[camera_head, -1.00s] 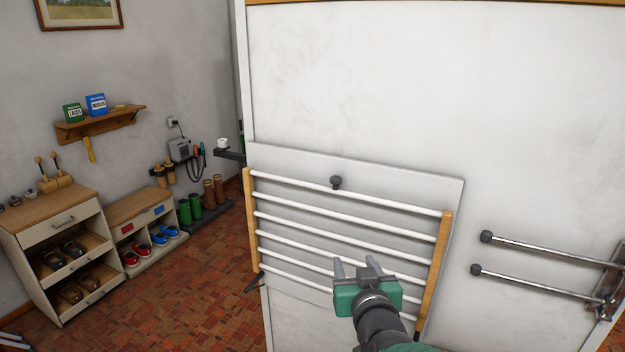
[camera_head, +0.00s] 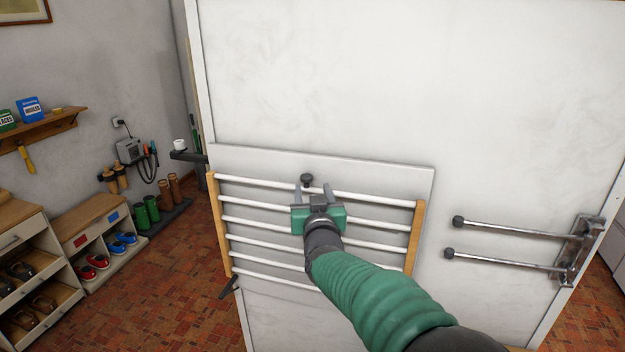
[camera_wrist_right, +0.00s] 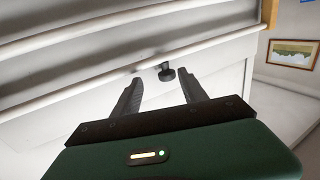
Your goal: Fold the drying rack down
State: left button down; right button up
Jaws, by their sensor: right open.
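The drying rack (camera_head: 250,219) has white bars between two wooden side rails and stands folded up, nearly flat against a pale wall board. A dark knob (camera_head: 307,179) sits on the board at the rack's top bar; the knob also shows in the right wrist view (camera_wrist_right: 166,72), beyond the fingertips. My right gripper (camera_head: 312,190) is open and empty in front of the upper bars, just below the knob. In the wrist view the white bars run above its fingers. I cannot tell whether a finger touches a bar. My left gripper is not in view.
Two metal rods with dark ends (camera_head: 508,227) stick out from the wall right of the rack. A shoe cabinet (camera_head: 30,258), a low shoe bench (camera_head: 92,235) and boots (camera_head: 146,211) stand at the left. The brick floor between is clear.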

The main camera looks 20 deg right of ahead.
aim_at(307, 182)
jog(key=w, duration=0.3)
jog(key=shift+w+a+r+p, duration=0.2)
jog(key=shift+w+r+p, duration=0.1)
jog(key=shift+p, duration=0.1)
jog(key=shift+w+d+f, duration=0.15)
jog(key=shift+d+f, duration=0.05)
jog(key=shift+d, duration=0.3)
jog(key=c, duration=0.4)
jog(key=shift+c, duration=1.1)
jog(key=shift+a+r, duration=0.1)
jog(key=shift+a, duration=0.5)
jog(key=c, duration=0.5)
jog(key=shift+a, duration=0.15)
grip_shut()
jog(key=shift+d, duration=0.4)
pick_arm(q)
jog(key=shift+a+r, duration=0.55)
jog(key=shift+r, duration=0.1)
